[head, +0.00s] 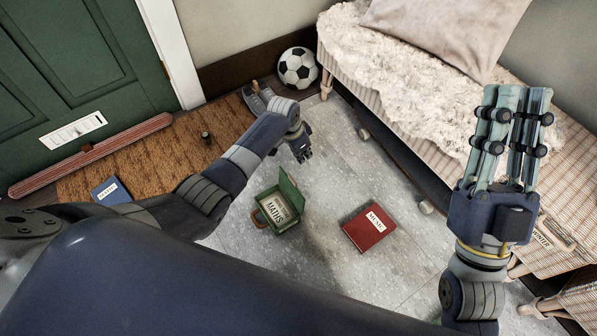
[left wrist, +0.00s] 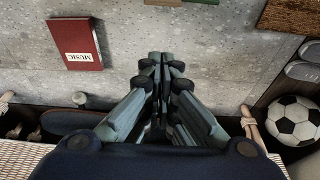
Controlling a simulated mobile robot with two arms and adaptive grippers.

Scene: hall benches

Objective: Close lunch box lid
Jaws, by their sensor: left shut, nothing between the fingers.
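The green lunch box (head: 284,225) sits on the grey floor in the middle of the head view. Its lid (head: 290,191) stands open at the box's right back side. Only a strip of green (left wrist: 201,2) shows at the top edge of the left wrist view. My left gripper (head: 305,157) is shut and empty, beyond the box and apart from the lid; its fingers (left wrist: 160,58) meet in the left wrist view. My right gripper (head: 524,90) is raised at the right, far from the box, with a narrow gap between its fingers.
A red MUSIC book (head: 370,229) lies right of the box. A blue book (head: 111,191) is on the brown mat (head: 150,165). A football (head: 298,68) and shoes (head: 258,98) are by the wall. A bench (head: 405,85) runs along the right.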

